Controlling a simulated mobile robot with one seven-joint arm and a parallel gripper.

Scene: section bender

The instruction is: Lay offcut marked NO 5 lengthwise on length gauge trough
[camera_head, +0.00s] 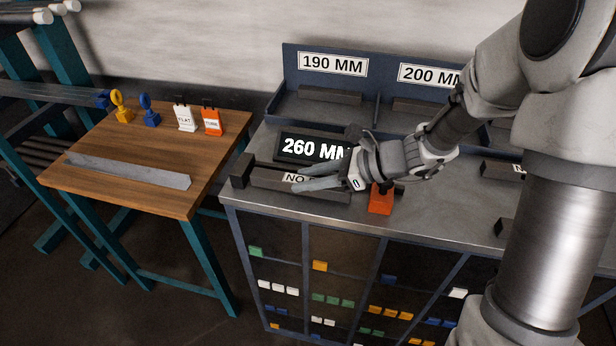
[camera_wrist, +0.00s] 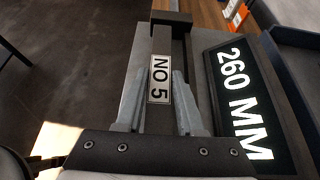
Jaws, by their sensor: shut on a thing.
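The offcut marked NO 5 (camera_wrist: 163,50) is a dark straight bar with a white label. It lies lengthwise along the length gauge trough (camera_wrist: 197,78), its far end close to the dark end stop (camera_wrist: 172,18); I cannot tell whether they touch. My gripper (camera_wrist: 158,80) is shut on the offcut, one finger on each side of the label. In the head view, my gripper (camera_head: 300,182) covers part of the label and the offcut (camera_head: 265,176). The gauge display (camera_head: 312,148) behind the trough reads 260 MM.
A rack with bins labelled 190 MM (camera_head: 333,64) and 200 MM (camera_head: 428,76) stands behind, each holding a dark bar. An orange block (camera_head: 381,200) is by my wrist. A wooden table (camera_head: 140,150) at left holds a grey angled bar (camera_head: 128,171), tags and coloured pieces.

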